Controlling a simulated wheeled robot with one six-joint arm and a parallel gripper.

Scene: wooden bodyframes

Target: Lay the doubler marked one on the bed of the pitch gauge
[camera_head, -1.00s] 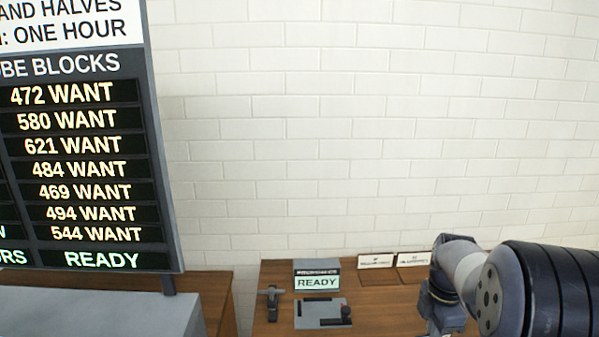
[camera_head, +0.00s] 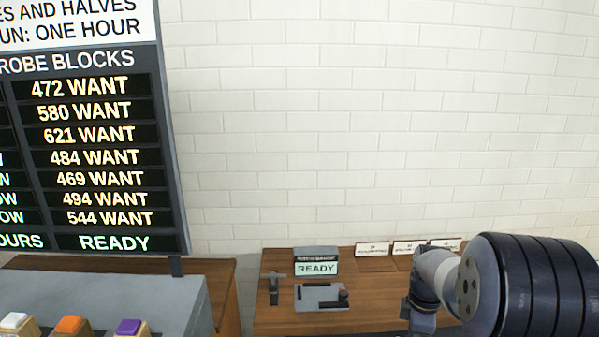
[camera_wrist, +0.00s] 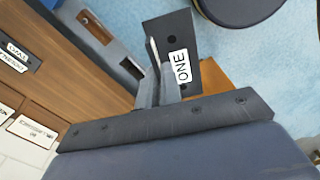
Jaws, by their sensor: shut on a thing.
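In the wrist view the doubler marked ONE (camera_wrist: 178,30) is a dark flat plate with holes and a white label. My gripper (camera_wrist: 155,72) is shut on it, with the plate sticking out past the fingers. The pitch gauge appears to be the unit with a READY display (camera_head: 316,268) on the wooden table. Its grey bed (camera_head: 310,293), with black bars and a dark knob, lies in front of the display. The head view does not show my fingertips.
The wooden table (camera_head: 285,322) stands against a white brick wall. Small white signs (camera_head: 372,249) stand at its back right. A dark tool (camera_head: 274,288) lies left of the bed. A grey console (camera_head: 150,300) with coloured buttons and a large board (camera_head: 100,130) are at left.

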